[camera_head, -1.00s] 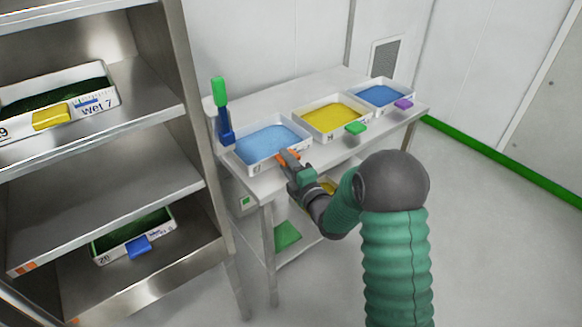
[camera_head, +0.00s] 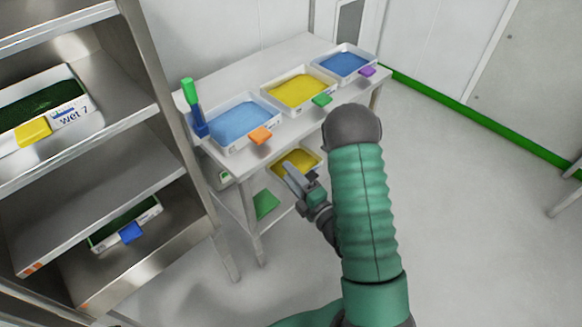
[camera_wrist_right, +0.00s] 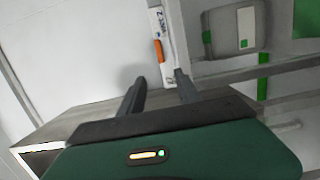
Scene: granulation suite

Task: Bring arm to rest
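My right gripper (camera_head: 290,172) is in front of the white table, below the level of its top, on my green arm. In the right wrist view its two fingers (camera_wrist_right: 160,78) are apart with nothing between them. The tray of blue granules (camera_head: 240,121) with the orange handle (camera_head: 260,135) rests on the table, clear of the gripper. That orange handle also appears in the right wrist view (camera_wrist_right: 159,51), beyond the fingertips. My left gripper is out of view.
On the white table (camera_head: 215,80) stand a yellow tray (camera_head: 298,91), another blue tray (camera_head: 344,63) and a green-topped blue device (camera_head: 190,100). Another yellow tray (camera_head: 296,164) sits lower down. A steel rack (camera_head: 150,100) with trays stands left. The floor (camera_head: 460,220) at right is open.

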